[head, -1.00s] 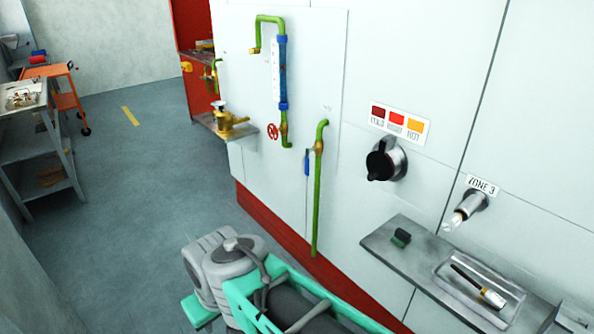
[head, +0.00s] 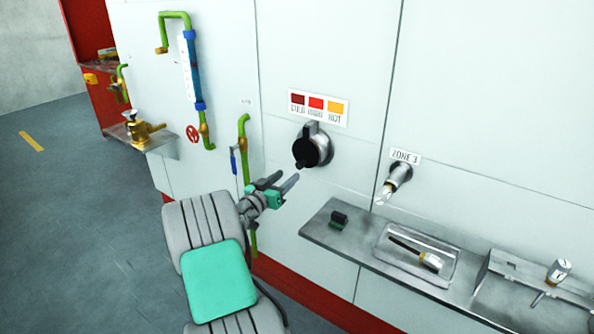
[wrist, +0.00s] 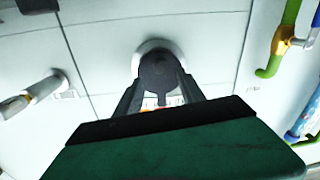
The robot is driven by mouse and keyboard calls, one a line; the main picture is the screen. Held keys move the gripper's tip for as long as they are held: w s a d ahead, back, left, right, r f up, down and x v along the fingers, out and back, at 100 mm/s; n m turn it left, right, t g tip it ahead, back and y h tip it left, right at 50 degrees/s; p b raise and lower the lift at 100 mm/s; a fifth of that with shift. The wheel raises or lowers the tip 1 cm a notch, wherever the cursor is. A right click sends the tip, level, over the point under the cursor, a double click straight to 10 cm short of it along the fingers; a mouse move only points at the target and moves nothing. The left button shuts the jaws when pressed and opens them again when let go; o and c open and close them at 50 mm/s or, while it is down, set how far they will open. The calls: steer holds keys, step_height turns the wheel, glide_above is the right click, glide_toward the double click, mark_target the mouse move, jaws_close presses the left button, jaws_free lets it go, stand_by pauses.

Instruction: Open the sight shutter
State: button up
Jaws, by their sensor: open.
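The sight shutter (head: 307,150) is a round black cover with a small tab, on a metal sight port in the white wall. The cover lies over the port's face, with a metal rim showing around its upper right. In the wrist view the black cover (wrist: 159,73) is ahead, with its tab hanging down between my fingers. My gripper (head: 288,178) is open and empty, below and slightly left of the shutter in the head view. The fingers show on both sides of the tab in the wrist view; I cannot tell whether they touch it.
A colour label (head: 318,107) is above the port. A metal shelf (head: 318,231) below right holds a dark green block (head: 339,219) and a tray (head: 380,252) with a brush-like tool. A Zone 3 fitting (head: 397,181) juts out at right. Green pipes (head: 244,140) run at left.

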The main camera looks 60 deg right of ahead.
mark_target(298, 166)
steer(key=d, duration=0.2)
steer(key=d+p, duration=0.1)
steer(key=d, duration=0.4)
steer(key=shift+s+d+r, duration=0.1)
steer(key=shift+s, duration=0.25)
jaws_close()
stand_by(0.9)
